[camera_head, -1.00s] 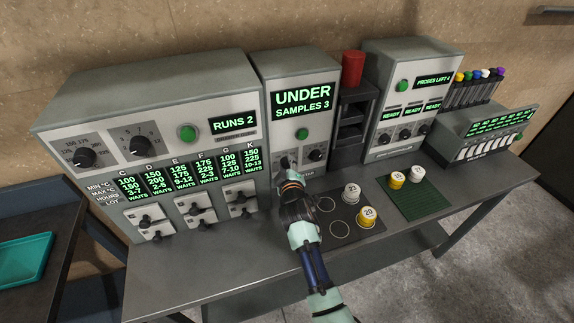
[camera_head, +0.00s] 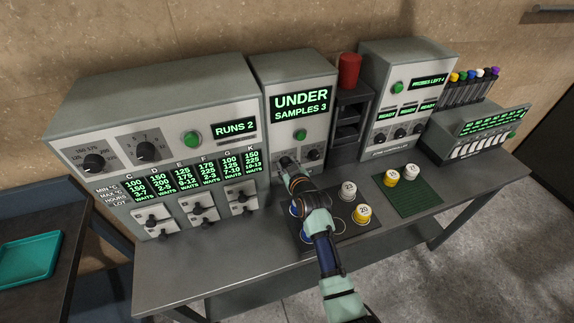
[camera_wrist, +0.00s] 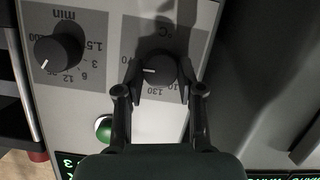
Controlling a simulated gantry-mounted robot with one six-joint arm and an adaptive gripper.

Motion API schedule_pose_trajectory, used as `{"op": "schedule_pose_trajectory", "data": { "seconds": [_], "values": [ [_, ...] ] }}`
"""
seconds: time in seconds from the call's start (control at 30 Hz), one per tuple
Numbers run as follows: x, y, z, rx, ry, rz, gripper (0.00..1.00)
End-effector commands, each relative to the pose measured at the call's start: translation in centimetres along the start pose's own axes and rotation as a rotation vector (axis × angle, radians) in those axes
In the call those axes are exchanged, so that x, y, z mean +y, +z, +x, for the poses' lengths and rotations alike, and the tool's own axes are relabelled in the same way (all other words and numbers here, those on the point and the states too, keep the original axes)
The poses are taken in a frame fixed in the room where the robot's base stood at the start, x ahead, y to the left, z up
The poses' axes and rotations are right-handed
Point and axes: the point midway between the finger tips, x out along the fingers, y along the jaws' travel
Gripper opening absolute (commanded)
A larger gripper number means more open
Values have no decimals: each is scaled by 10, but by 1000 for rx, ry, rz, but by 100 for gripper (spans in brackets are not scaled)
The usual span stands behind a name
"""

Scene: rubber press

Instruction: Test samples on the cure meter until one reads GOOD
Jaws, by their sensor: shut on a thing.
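The cure meter (camera_head: 297,95) stands in the middle of the bench, and its display reads UNDER and SAMPLES 3. My gripper (camera_wrist: 158,84) is shut around its °C knob (camera_wrist: 160,70), one finger on each side. The knob's white mark points left in the wrist view. The min knob (camera_wrist: 58,50) is untouched beside it. On the dark mat (camera_head: 345,234) stand a white pot marked 23 (camera_head: 348,190), a yellow pot marked 20 (camera_head: 361,214) and a blue pot (camera_head: 296,208) partly hidden by my arm. The meter's green button (camera_head: 301,134) also shows in the wrist view (camera_wrist: 103,128).
A large press unit (camera_head: 150,115) showing RUNS 2 is on the left. A probe unit (camera_head: 405,70) is on the right. A green mat (camera_head: 415,205) holds a yellow and a white pot. A dark shelf with a red canister (camera_head: 349,70) stands between the machines. A teal tray (camera_head: 28,258) lies far left.

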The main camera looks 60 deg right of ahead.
Motion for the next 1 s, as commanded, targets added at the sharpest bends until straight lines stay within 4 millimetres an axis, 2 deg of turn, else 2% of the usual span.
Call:
{"op": "schedule_pose_trajectory", "data": {
  "seconds": [0.57, 0.6, 0.7, 0.73, 1.0],
  "values": [
    [1, 0, 0, 3, -10, 33, 3],
    [1, 0, 0, 3, -10, 33, 42],
    [0, 0, 0, 2, -10, 33, 59],
    [0, 0, 0, 2, -10, 33, 63],
    [0, 0, 0, 2, -10, 32, 63]
  ]
}}
